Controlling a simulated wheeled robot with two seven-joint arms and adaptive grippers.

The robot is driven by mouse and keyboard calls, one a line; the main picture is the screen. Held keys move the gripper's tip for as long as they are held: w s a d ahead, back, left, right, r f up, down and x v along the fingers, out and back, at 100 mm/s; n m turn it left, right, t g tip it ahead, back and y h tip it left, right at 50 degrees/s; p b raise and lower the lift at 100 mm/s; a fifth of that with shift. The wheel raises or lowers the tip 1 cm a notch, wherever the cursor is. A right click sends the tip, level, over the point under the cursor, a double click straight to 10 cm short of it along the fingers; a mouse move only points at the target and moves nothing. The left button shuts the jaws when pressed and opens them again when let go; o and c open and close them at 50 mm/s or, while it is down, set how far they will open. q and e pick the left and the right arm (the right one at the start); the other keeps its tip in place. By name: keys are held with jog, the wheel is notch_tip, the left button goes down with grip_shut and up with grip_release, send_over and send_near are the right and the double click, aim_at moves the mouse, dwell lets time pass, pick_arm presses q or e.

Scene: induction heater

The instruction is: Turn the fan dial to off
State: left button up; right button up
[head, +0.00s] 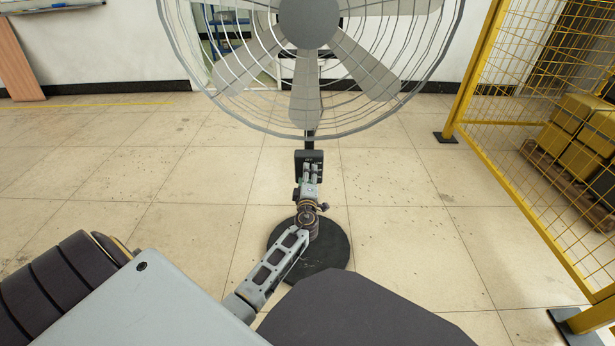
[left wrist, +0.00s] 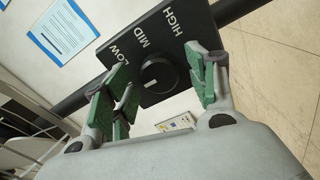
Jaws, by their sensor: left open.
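The large pedestal fan (head: 308,25) stands ahead of me in the head view. Its black control box (head: 302,158) sits on the pole below the grille. In the left wrist view, the black panel (left wrist: 183,28) reads LOW, MID and HIGH; no OFF label shows. The round black dial (left wrist: 168,71) bears a short pale mark; its exact setting is hard to tell. My left gripper (head: 310,174) is at the box. In the left wrist view, its green-padded fingers (left wrist: 160,88) are open, one on each side of the dial, with a visible gap. My right gripper is not in view.
The fan's round black base (head: 335,255) rests on the tiled floor below my arm. A yellow mesh fence (head: 520,125) stands at the right, with yellow boxes (head: 580,130) on a pallet behind it. Open floor lies on both sides of the fan.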

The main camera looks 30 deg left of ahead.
pick_arm(q)
jog(key=v, duration=1.1)
jog(key=shift+s+d, duration=0.2)
jog(key=shift+s, duration=0.1)
jog(key=shift+s, duration=0.1)
dwell(0.7)
